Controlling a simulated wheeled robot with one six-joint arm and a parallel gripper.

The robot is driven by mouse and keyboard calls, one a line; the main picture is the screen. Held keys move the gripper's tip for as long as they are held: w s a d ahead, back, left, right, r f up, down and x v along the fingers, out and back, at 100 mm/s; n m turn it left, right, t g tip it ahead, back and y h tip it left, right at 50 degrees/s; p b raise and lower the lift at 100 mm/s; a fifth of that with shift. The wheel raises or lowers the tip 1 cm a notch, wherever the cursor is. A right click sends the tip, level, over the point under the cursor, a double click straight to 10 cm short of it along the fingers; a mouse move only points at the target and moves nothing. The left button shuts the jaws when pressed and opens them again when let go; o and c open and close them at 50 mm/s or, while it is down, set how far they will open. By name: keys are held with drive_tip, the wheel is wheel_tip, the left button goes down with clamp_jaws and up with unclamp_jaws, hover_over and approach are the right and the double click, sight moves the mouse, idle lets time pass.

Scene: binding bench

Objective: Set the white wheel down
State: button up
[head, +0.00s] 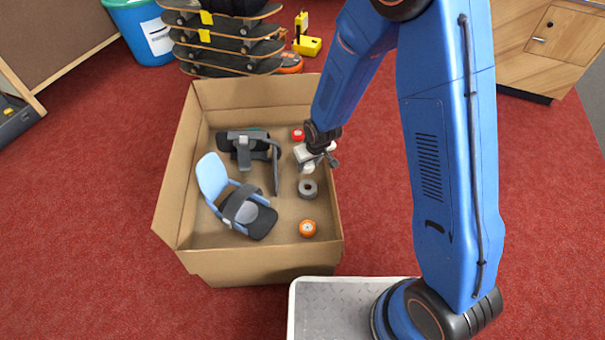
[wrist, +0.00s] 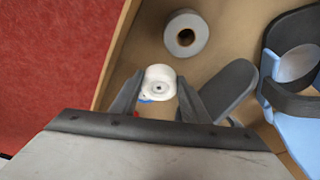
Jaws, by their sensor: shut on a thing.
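The white wheel (wrist: 159,78) is between the two dark fingers of my gripper (wrist: 157,96) in the wrist view. My gripper is shut on it. In the head view my gripper (head: 318,161) is inside the cardboard box (head: 262,262), near its right wall, and the white wheel (head: 308,168) shows only partly beneath it. I cannot tell whether the wheel touches the box floor. A small blue patch and a bit of red show beside the wheel in the wrist view.
In the box, a grey wheel (head: 308,189) lies close by, with an orange wheel (head: 308,229) nearer and a red wheel (head: 297,134) farther. A blue binding (head: 212,176) and a dark binding (head: 245,150) fill the left. Bare floor lies between the bindings and wheels.

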sight(308, 173)
drive_tip(key=shift+f, duration=2.65)
drive_tip(key=o, duration=1.1)
drive_tip(key=shift+f, duration=0.1)
drive_tip(key=shift+c, duration=0.2)
drive_tip(key=v, duration=1.2)
